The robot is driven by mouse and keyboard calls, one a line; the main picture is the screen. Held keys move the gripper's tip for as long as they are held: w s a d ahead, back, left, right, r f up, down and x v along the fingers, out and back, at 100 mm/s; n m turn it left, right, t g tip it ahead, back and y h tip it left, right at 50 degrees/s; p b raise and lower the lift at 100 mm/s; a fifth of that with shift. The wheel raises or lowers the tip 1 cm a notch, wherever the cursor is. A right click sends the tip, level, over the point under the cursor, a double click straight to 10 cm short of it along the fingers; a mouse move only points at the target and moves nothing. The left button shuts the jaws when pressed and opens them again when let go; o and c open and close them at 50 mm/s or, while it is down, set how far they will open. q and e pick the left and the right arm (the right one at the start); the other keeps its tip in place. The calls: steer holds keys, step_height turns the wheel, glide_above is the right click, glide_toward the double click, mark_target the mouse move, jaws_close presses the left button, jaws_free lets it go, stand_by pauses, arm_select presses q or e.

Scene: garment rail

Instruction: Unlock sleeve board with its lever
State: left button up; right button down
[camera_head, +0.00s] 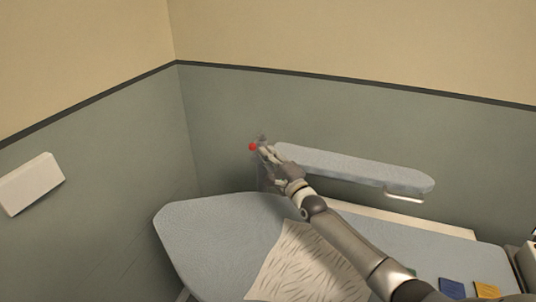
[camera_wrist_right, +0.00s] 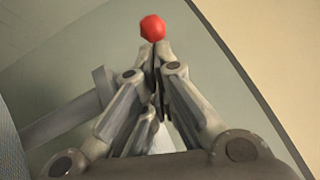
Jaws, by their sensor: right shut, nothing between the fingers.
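The sleeve board (camera_head: 350,168) is a narrow, light blue padded board raised above the far side of the large ironing board. The lever's red knob (camera_head: 252,147) shows at the sleeve board's left end, and it also shows in the right wrist view (camera_wrist_right: 152,28). My right gripper (camera_head: 266,151) is shut and empty, its fingertips right at the red knob. In the right wrist view the fingertips (camera_wrist_right: 157,58) end just below the knob; I cannot tell whether they touch it. The fingers partly hide the lever's arm. My left gripper is not in view.
The blue ironing board (camera_head: 195,225) lies below, with a patterned cloth (camera_head: 300,262) on it. Blue (camera_head: 452,288) and yellow (camera_head: 487,290) patches lie at the lower right. A white box (camera_head: 30,184) is on the left wall. Walls close off the corner behind.

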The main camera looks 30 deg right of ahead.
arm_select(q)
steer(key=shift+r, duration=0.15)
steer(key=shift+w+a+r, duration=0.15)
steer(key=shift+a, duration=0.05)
arm_select(e)
steer(key=shift+a+m+h, duration=0.3)
steer(key=shift+m+h, duration=0.1)
steer(key=shift+h, duration=0.1)
